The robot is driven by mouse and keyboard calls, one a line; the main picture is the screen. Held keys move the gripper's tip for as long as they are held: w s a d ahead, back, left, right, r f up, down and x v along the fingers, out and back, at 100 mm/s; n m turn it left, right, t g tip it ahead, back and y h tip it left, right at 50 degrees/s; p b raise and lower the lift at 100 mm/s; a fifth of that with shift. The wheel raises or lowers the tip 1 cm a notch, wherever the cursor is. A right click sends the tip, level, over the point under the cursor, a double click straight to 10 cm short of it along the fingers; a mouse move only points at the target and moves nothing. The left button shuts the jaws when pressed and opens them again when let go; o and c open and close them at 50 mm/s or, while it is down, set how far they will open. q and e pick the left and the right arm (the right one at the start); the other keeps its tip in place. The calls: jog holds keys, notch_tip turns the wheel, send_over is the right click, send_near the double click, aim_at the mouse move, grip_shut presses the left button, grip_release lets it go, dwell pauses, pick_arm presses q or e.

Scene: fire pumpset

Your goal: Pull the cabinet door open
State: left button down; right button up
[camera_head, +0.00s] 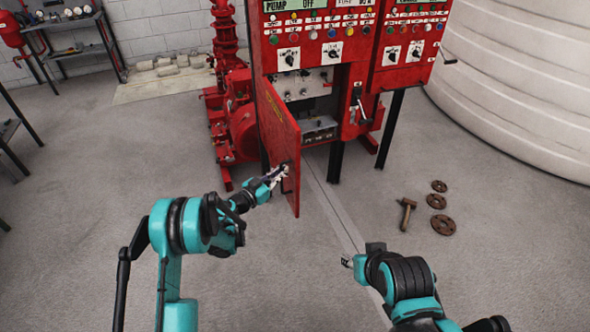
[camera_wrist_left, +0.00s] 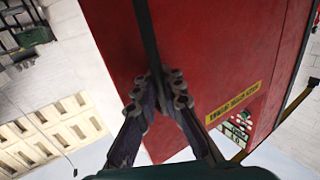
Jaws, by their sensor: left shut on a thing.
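The red cabinet door (camera_head: 279,135) stands swung out from the red pump control cabinet (camera_head: 318,68), with the lower interior showing behind it. My left gripper (camera_head: 279,175) is at the door's outer side near its free edge. In the left wrist view, its two fingers (camera_wrist_left: 158,88) are closed on a dark upright handle bar (camera_wrist_left: 146,30) in front of the red door face (camera_wrist_left: 215,45). The lower part of the handle is hidden by the fingers. My right gripper (camera_head: 347,263) is low over the floor, away from the door, and its fingers are too small to read.
A hammer (camera_head: 406,213) and several rusty flanges, one here (camera_head: 443,225), lie on the floor at right. Red pump piping (camera_head: 232,110) stands left of the cabinet. A large white tank (camera_head: 525,80) is at the right. The floor in front of the door is mostly clear.

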pick_arm(q)
jog(key=a+g, duration=0.1)
jog(key=a, duration=0.6)
jog(key=shift+s+m+h, duration=0.3)
jog(key=shift+m+h, duration=0.1)
jog(key=shift+f, duration=0.1)
jog(key=c, duration=1.6)
grip_release()
jog(key=shift+a, duration=0.1)
jog(key=shift+a, duration=0.1)
jog(key=v, duration=1.2)
